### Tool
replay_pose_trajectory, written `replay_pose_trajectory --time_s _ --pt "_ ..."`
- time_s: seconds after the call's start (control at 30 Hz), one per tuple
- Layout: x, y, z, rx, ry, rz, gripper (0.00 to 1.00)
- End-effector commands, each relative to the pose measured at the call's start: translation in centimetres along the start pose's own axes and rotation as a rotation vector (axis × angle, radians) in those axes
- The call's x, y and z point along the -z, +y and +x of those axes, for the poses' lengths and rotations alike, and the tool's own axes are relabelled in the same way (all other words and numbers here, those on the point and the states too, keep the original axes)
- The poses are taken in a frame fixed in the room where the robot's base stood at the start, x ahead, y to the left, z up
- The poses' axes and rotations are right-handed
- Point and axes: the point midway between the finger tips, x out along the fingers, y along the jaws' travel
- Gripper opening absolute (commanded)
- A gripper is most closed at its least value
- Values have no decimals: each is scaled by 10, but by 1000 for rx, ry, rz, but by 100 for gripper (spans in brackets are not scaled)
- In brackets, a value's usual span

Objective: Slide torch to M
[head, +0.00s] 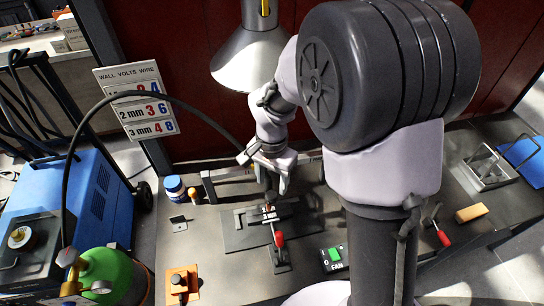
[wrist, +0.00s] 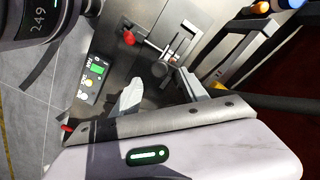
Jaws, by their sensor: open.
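My gripper (head: 270,187) points down over the grey plate fixture (head: 238,240) on the bench, with its fingers apart. In the wrist view the two pale fingers (wrist: 160,88) stand either side of a dark round-ended piece (wrist: 160,69), which may be the torch; I cannot tell whether they touch it. A black hose (head: 205,117) arcs from the welder side to the gripper area. A marked pale strip (wrist: 180,47) lies beside the dark piece; its letters are too small to read, so I cannot make out M. A red-knobbed lever (head: 279,238) stands at the fixture's near side.
A FAN switch box (head: 334,259) sits right of the fixture. A blue-lidded jar (head: 175,188) and an orange block (head: 182,283) stand left. A lamp shade (head: 248,62) hangs behind my arm. A blue welder (head: 75,205) and green cylinder (head: 108,275) stand far left.

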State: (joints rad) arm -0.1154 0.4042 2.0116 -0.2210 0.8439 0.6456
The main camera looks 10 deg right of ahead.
Motion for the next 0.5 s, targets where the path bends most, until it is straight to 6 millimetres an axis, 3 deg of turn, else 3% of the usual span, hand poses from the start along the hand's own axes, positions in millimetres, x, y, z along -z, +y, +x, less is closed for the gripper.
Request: replay_pose_trajectory --time_s 0.1,0.3,0.5 --pt "1 -1 -41 4 4 1 52" --pt "0 -1 -98 3 2 1 52" --pt "0 0 -124 1 1 1 52"
